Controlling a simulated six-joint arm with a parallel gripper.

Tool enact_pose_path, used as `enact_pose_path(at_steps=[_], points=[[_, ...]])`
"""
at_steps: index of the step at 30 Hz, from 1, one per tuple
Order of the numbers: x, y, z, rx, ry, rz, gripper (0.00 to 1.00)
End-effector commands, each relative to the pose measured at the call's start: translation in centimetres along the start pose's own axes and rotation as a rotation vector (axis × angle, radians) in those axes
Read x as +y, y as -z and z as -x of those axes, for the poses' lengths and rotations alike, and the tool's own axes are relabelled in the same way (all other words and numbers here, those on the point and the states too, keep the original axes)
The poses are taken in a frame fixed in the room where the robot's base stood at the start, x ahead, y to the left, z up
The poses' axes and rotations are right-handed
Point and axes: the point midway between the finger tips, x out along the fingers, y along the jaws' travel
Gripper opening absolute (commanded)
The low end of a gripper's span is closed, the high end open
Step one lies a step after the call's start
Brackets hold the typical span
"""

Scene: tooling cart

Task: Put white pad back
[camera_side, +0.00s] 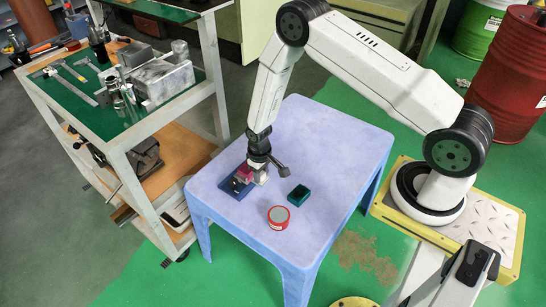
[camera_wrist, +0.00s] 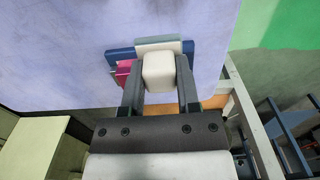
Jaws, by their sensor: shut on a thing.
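The white pad (camera_wrist: 159,72) is a rounded white block between the two fingers of my gripper (camera_wrist: 160,90), which is shut on it. In the side view my gripper (camera_side: 260,165) is low over the blue table, at the blue holder (camera_side: 236,188). The white pad shows there as a small pale patch (camera_side: 261,179). In the wrist view the blue holder (camera_wrist: 119,56) lies just beyond the pad, with a pale grey-green piece (camera_wrist: 157,46) in front of it. I cannot tell whether the pad touches the holder. A pink block (camera_wrist: 122,72) is beside the left finger.
On the blue table (camera_side: 330,140) a dark green box (camera_side: 299,195) and a round red tin with a grey top (camera_side: 278,218) stand right of my gripper. The table's far half is clear. A tool cart (camera_side: 125,140) stands at the left.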

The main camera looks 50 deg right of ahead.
Motion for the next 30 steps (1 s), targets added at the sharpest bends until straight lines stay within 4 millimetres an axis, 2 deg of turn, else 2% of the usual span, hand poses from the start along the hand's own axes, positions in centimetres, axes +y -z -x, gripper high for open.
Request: enact_pose_path(at_steps=[1, 12, 18, 24, 30], points=[[-0.4, -1.1, 0.1, -0.003, 0.000, 0.001, 0.00], [-2.5, -8.6, 1.1, -0.002, 0.000, 0.002, 0.00], [-3.1, -12.1, 1.9, -0.001, 0.000, 0.001, 0.00], [-3.4, -13.9, 2.4, 0.000, 0.000, 0.001, 0.00], [-3.5, -14.3, 2.5, 0.001, 0.000, 0.000, 0.00]])
